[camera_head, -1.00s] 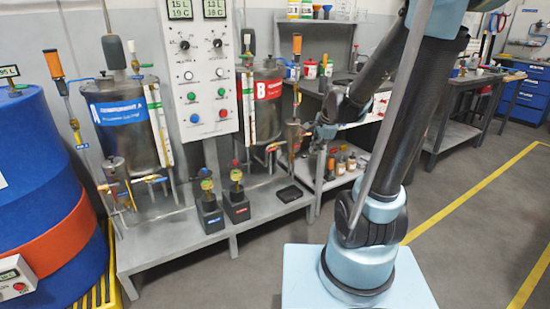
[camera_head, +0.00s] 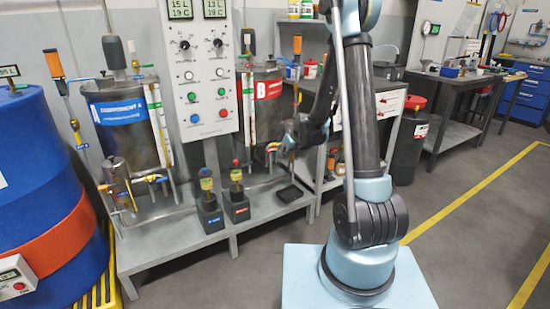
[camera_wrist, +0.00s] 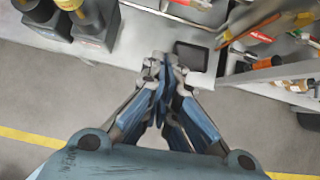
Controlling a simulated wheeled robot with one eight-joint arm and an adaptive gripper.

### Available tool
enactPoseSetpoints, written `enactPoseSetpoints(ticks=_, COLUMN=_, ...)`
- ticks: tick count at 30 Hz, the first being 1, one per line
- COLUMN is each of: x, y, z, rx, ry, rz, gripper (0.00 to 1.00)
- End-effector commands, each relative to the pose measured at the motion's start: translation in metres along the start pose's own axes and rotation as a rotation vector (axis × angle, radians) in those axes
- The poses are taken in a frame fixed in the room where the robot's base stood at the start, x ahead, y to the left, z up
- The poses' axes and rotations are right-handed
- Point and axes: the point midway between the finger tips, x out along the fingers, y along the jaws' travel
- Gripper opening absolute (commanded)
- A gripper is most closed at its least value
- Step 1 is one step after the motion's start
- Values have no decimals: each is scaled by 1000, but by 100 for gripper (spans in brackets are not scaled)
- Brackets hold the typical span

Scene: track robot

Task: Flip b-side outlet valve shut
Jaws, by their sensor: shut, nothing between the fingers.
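The B tank (camera_head: 268,98), with its red B label, stands on the grey bench right of the control panel. Small valve fittings with a yellowish part (camera_head: 271,148) show low on its front. Which one is the b-side outlet valve, and how its handle is turned, is too small to tell. My gripper (camera_head: 287,146) is beside these fittings on their right, partly covering that side of the tank; contact cannot be told. In the wrist view my gripper (camera_wrist: 165,65) is shut and empty above the bench's front edge. Blurred tan and red pipework (camera_wrist: 255,22) lies at upper right.
Two black blocks with coloured valves, one blue-labelled (camera_head: 210,215) and one red-labelled (camera_head: 236,208), stand in front of the tanks. A flat black tray (camera_head: 288,194) lies on the bench to their right. A shelf with bottles stands right of the B tank.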

Motion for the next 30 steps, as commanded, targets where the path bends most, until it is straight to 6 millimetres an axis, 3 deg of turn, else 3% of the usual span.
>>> enactPoseSetpoints(ticks=4, x=10, y=2, z=1, rx=47, ry=-8, rz=3, gripper=0)
enactPoseSetpoints(ticks=20, x=17, y=1, z=1, rx=53, ry=-8, rz=3, gripper=0)
enactPoseSetpoints(ticks=30, x=55, y=1, z=2, rx=52, ry=-8, rz=2, gripper=0)
